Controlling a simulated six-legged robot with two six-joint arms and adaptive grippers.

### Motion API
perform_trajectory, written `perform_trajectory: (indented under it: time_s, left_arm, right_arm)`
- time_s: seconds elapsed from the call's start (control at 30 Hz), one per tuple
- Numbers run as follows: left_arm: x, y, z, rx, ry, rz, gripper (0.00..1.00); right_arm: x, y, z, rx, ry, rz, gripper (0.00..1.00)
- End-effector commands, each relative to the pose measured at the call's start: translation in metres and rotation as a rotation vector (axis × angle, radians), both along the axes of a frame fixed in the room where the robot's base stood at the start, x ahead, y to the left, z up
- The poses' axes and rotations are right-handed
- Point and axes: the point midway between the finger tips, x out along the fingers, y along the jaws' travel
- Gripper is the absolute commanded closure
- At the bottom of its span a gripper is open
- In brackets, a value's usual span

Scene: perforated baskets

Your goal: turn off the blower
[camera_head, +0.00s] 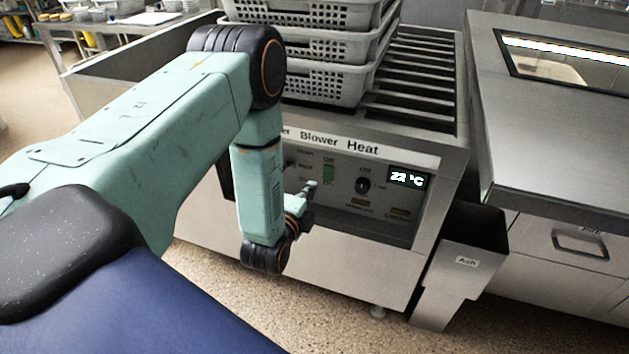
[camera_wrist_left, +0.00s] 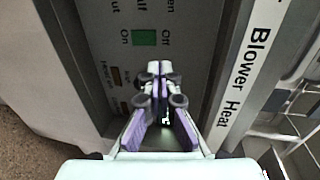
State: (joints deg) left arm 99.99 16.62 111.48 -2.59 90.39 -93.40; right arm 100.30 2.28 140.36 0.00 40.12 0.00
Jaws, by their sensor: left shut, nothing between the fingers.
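The blower's control panel (camera_head: 385,215) is on the front of a steel machine, under a "Blower Heat" label (camera_head: 335,141). A green switch (camera_head: 328,172) sits on it, marked Off above and On below; it also shows in the left wrist view (camera_wrist_left: 144,37). I cannot tell which side of it is pressed. My left gripper (camera_head: 311,186) is shut and empty in front of the panel, just below the switch in the head view. In the left wrist view my fingertips (camera_wrist_left: 153,68) point toward the switch; a small gap shows in the picture. My right gripper is out of view.
A black knob (camera_head: 362,185) and a lit display (camera_head: 408,179) reading about 22 °C are right of the switch. Stacked perforated baskets (camera_head: 320,84) stand on the machine's rollers. A steel bin marked Ash (camera_head: 465,262) and a counter (camera_head: 550,150) are at the right.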

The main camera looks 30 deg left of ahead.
Motion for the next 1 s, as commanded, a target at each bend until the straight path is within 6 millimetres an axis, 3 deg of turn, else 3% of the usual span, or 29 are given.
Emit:
perform_trajectory:
  time_s: [0.23,0.8,1.0]
  left_arm:
    - [-0.018,-0.004,0.008,0.000,0.001,0.000,1.00]
    - [-0.020,-0.004,0.007,-0.006,-0.001,0.001,1.00]
    - [-0.025,-0.006,-0.009,-0.223,0.028,0.049,1.00]
  right_arm:
    - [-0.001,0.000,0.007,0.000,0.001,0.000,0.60]
    - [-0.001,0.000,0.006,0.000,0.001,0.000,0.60]
    - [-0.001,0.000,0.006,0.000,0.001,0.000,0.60]
